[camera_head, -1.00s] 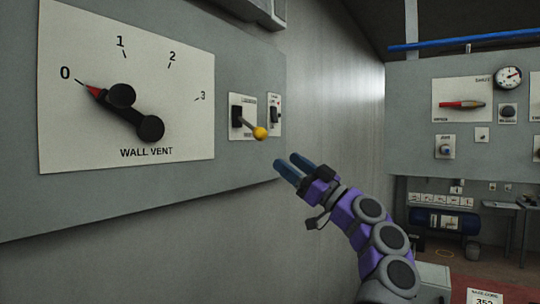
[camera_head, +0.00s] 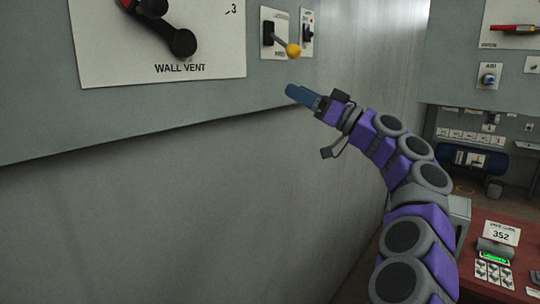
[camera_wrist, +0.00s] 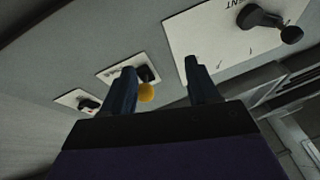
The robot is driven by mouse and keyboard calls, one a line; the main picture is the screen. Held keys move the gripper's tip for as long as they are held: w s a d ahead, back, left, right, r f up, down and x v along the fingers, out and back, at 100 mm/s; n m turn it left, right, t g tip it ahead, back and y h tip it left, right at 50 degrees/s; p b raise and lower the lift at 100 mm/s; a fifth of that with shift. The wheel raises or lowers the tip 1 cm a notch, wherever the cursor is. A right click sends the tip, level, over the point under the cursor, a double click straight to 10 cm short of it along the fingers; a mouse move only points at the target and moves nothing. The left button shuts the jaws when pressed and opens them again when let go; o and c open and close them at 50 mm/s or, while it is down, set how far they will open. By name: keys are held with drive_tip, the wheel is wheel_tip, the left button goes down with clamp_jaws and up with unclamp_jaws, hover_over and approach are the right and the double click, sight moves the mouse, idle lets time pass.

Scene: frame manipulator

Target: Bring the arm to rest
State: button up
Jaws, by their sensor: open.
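My gripper (camera_head: 303,95) has blue fingers and sits at the end of my purple and grey arm, in front of the grey wall panel. It is below the yellow-knobbed lever (camera_head: 292,50) and apart from it in the head view. In the wrist view, the two fingers of my gripper (camera_wrist: 163,88) stand apart with nothing held between them. The yellow knob (camera_wrist: 146,92) shows beyond them, beside the left finger. My arm is bent and extends from the lower right.
The wall vent dial (camera_head: 165,40) is at upper left, partly out of frame. A small switch (camera_head: 307,32) is right of the lever. A red table (camera_head: 480,240) with a code card reading 352 (camera_head: 501,233) stands at lower right. The wall below the panel is bare.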

drive_tip(key=s+a+f+m+g+h, duration=0.1)
drive_tip(key=s+a+f+g+h, duration=0.1)
drive_tip(key=s+a+f+g, duration=0.45)
drive_tip(key=s+a+f+g+h, duration=0.2)
drive_tip(key=s+a+f+h, duration=0.15)
drive_tip(key=s+a, duration=0.65)
drive_tip(key=s+f+m+g+h, duration=0.1)
drive_tip(key=s+f+h, duration=0.1)
drive_tip(key=s+f, duration=0.5)
drive_tip(key=s+d+f+m+g+h, duration=0.2)
drive_tip(key=s+d+f+m+h, duration=0.2)
drive_tip(key=s+d+f, duration=0.7)
drive_tip(key=s+d+f+m+g+h, duration=0.1)
drive_tip(key=s+d+f+m+h, duration=0.3)
drive_tip(key=f, duration=1.4)
drive_tip(key=s+d+h, duration=0.4)
drive_tip(key=s+d, duration=0.3)
drive_tip(key=s, duration=0.3)
drive_tip(key=shift+s+d+f+g, duration=0.15)
drive_tip(key=shift+f+g, duration=0.1)
drive_tip(key=shift+g, duration=0.1)
